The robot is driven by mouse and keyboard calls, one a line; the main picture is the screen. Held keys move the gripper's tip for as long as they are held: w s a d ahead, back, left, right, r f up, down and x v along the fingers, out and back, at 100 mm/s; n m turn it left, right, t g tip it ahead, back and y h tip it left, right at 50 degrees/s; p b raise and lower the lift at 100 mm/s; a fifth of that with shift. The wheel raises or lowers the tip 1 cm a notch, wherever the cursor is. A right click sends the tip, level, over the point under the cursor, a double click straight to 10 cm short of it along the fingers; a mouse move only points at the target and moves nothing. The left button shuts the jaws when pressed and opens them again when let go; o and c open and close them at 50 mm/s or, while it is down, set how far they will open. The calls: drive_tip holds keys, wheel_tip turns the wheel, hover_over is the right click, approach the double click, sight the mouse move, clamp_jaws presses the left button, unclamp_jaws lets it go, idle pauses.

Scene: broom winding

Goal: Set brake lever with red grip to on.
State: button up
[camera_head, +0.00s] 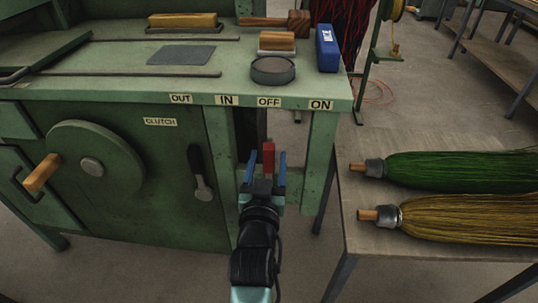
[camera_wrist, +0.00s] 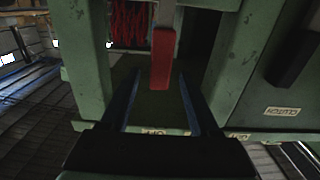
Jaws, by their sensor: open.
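The brake lever's red grip (camera_head: 268,155) hangs below the OFF label (camera_head: 269,102), in the opening at the right of the green machine. The ON label (camera_head: 320,105) is to its right. In the wrist view the red grip (camera_wrist: 161,60) hangs from a grey bar, near the picture's middle. My gripper (camera_head: 267,158) is open, with its two blue fingers on either side of the grip. In the wrist view the fingers (camera_wrist: 159,78) also stand apart, with the grip between them in the picture. I cannot tell whether either finger touches it.
A black-handled clutch lever (camera_head: 199,170) is left of my gripper. A green post (camera_head: 319,145) stands just to the right. A side table (camera_head: 400,160) with green and yellow brooms is farther right. A blue box (camera_head: 327,48) and round tin (camera_head: 273,70) sit above on the machine top.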

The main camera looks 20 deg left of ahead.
sight(268, 156)
drive_tip(key=shift+b+x, duration=0.3)
drive_tip(key=shift+x, duration=1.2)
clamp_jaws()
idle(0.4)
